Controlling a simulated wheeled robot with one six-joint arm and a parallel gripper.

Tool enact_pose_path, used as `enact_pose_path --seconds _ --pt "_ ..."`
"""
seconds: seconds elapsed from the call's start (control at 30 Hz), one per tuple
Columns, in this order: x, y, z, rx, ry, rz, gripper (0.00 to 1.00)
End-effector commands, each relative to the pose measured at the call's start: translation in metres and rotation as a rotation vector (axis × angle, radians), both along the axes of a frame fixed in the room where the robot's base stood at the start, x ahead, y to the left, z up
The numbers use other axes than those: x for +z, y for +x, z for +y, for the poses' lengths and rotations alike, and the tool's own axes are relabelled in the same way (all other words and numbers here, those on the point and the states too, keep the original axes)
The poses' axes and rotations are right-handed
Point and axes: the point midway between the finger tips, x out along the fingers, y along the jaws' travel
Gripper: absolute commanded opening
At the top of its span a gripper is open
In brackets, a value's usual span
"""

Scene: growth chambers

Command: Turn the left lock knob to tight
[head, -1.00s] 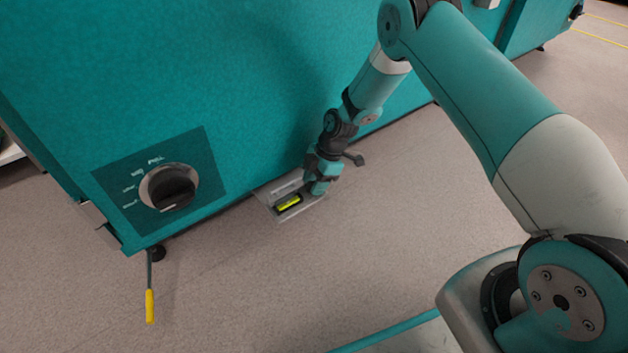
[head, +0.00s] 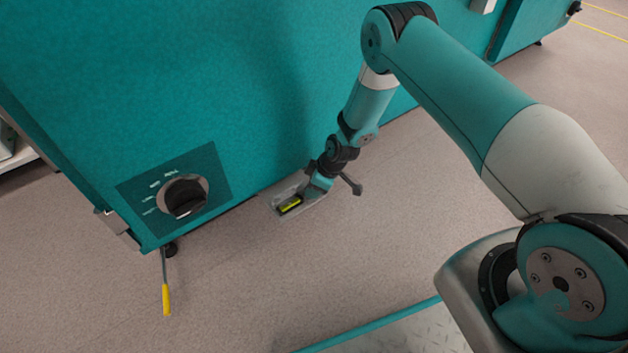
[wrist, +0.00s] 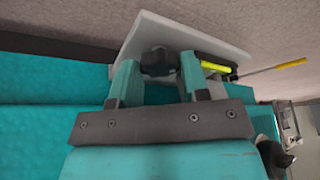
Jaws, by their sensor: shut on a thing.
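The black lobed lock knob (wrist: 158,62) sits on a pale plate (wrist: 205,42) low by the teal cabinet. In the wrist view it lies between the two teal fingers of my gripper (wrist: 158,70), which is shut on it. In the head view my gripper (head: 312,189) is over the right part of the plate and hides the knob. A yellow-green level vial (head: 290,204) is on the same plate, just beside my gripper; it also shows in the wrist view (wrist: 216,69). Whether the knob is tight or loose cannot be read.
The teal cabinet (head: 160,90) rises behind the plate. A large black dial (head: 184,197) is on its face to the left. A yellow-handled tool (head: 166,299) sticks out below it by a cabinet foot. The floor in front (head: 260,280) is clear.

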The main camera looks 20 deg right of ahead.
Motion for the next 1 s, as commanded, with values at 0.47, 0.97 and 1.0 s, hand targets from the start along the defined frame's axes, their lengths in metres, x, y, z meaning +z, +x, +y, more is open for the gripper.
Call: enact_pose_path --seconds 0.47,0.97,1.0 --pt "-0.0005 -0.0021 -0.0006 -0.092 -0.003 0.005 0.18" --pt "-0.0005 -0.0016 0.0003 -0.089 -0.002 0.003 0.68" --pt "-0.0005 -0.0014 0.0005 -0.089 -0.002 0.003 0.68"
